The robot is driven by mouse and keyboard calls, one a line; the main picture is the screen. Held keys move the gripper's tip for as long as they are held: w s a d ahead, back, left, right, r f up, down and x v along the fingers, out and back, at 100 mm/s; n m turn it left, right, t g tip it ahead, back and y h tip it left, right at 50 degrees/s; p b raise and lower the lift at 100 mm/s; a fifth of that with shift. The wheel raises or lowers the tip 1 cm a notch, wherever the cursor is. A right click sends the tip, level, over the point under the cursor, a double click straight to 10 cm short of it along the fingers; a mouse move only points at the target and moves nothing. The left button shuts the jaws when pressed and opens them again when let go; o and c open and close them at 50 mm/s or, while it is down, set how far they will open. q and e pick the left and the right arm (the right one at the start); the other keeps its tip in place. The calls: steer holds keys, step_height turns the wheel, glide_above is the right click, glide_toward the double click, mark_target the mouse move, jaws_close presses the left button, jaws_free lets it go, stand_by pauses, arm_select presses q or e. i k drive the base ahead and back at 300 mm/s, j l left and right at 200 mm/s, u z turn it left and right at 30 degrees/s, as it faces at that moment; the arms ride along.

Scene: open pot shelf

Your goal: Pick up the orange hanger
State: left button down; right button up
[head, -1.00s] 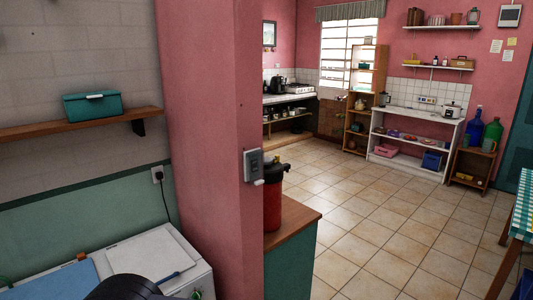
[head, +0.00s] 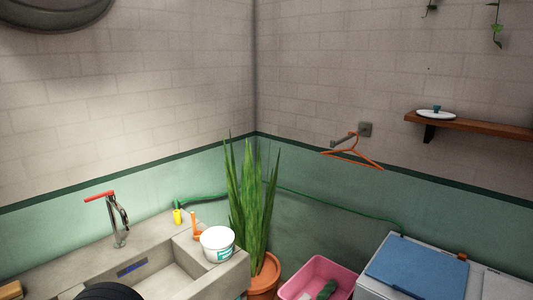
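Neither of my grippers can be made out in the head view, and nothing touches the hanger.
A concrete sink (head: 150,262) with a white tub (head: 217,244) on it stands at the left. A potted plant (head: 254,205) fills the corner. A wooden shelf (head: 480,127) juts out at the right.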

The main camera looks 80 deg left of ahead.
mark_target(378, 168)
steer(key=u, duration=2.15)
steer(key=i+u, duration=0.2)
steer(key=i, duration=0.15)
